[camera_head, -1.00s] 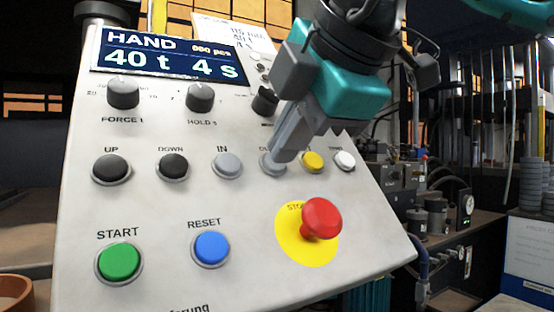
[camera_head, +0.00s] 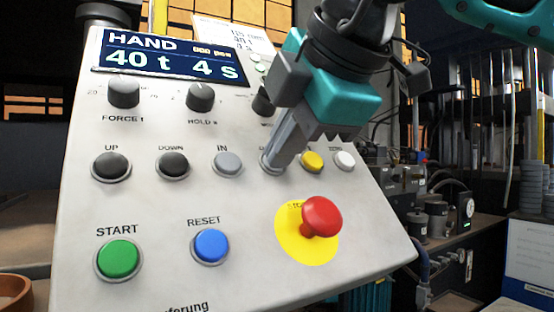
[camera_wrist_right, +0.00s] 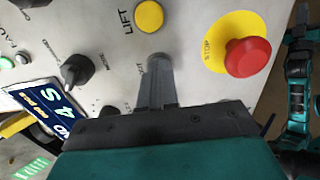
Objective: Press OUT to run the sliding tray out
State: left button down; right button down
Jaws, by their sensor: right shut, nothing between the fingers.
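The control panel (camera_head: 150,215) fills the head view, with a display (camera_head: 170,57) reading HAND, 40 t, 4 s. The OUT button (camera_head: 268,164) sits in the middle row, between the grey IN button (camera_head: 228,163) and the yellow button (camera_head: 312,162). My right gripper (camera_head: 275,163) is shut and empty, its fingertips over the OUT button and covering most of it and its label. In the right wrist view the shut fingers (camera_wrist_right: 157,62) also reach the panel and hide the button. I cannot tell whether it is pressed in.
The red STOP mushroom button (camera_head: 321,217) on its yellow disc stands out below and right of my fingers. The white button (camera_head: 344,161), blue RESET (camera_head: 210,247) and green START (camera_head: 118,258) are nearby. Knobs line the row above.

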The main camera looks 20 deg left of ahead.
dwell(0.6)
jog(key=shift+v, duration=3.95)
